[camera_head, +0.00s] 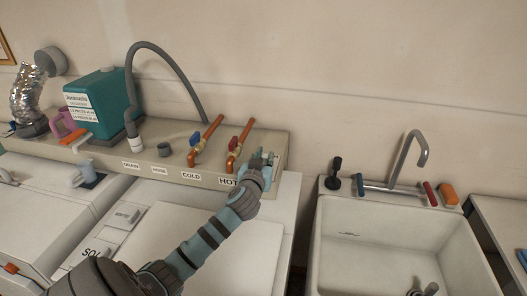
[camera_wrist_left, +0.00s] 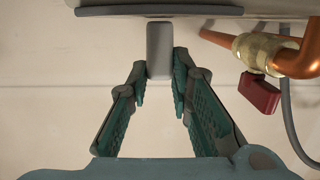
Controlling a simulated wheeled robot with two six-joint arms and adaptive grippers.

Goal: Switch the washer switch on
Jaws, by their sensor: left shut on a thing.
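My left gripper (camera_head: 263,160) is at the right end of the beige panel (camera_head: 215,170), just right of the HOT label (camera_head: 228,182). In the left wrist view its two teal fingers (camera_wrist_left: 160,84) are closed in around the end of a grey block-like switch lever (camera_wrist_left: 160,45). The lever stands out from a pale edge at the top of that view. In the head view the gripper hides most of the switch, and I cannot tell whether it is on or off. My right gripper is in neither view.
Copper pipes with a blue valve handle (camera_head: 195,138) and a red valve handle (camera_head: 233,143) rise left of my gripper. The red one also shows close by in the left wrist view (camera_wrist_left: 259,93). A white sink (camera_head: 400,250) stands at the right.

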